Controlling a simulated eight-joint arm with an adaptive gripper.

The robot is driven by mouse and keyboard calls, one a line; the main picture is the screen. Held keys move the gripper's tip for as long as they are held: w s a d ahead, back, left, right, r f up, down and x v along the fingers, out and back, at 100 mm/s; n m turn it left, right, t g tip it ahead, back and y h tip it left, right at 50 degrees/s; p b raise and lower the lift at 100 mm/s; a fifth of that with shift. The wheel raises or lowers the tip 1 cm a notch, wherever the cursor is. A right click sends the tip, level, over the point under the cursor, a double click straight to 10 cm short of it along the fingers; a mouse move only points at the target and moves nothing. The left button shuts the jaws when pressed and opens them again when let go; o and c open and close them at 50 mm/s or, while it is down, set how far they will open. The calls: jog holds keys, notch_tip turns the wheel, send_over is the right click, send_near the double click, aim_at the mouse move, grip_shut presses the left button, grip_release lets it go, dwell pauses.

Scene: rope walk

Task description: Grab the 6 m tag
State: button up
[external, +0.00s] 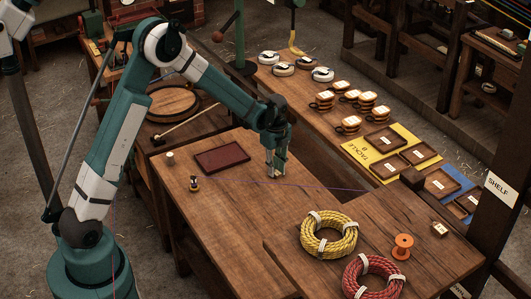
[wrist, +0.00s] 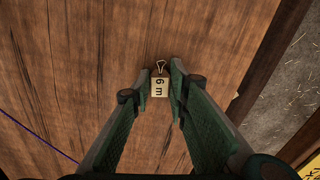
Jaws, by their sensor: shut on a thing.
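The 6 m tag (wrist: 160,88) is a small pale tag with dark lettering "6 m" and a metal clip at its top. In the wrist view it sits between the two fingertips of my gripper (wrist: 159,97), which is shut on it.
A thin purple line (external: 330,188) crosses the table close to my gripper. A dark red tray (external: 222,157) lies to the left. A yellow rope coil (external: 329,235), a red rope coil (external: 372,277) and an orange spool (external: 402,246) lie at the front right.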

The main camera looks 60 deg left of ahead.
aim_at(276, 172)
jog(key=shift+r, duration=0.15)
notch_tip(276, 172, up, 10)
jog(key=shift+f+p, duration=0.15)
jog(key=shift+p, duration=0.8)
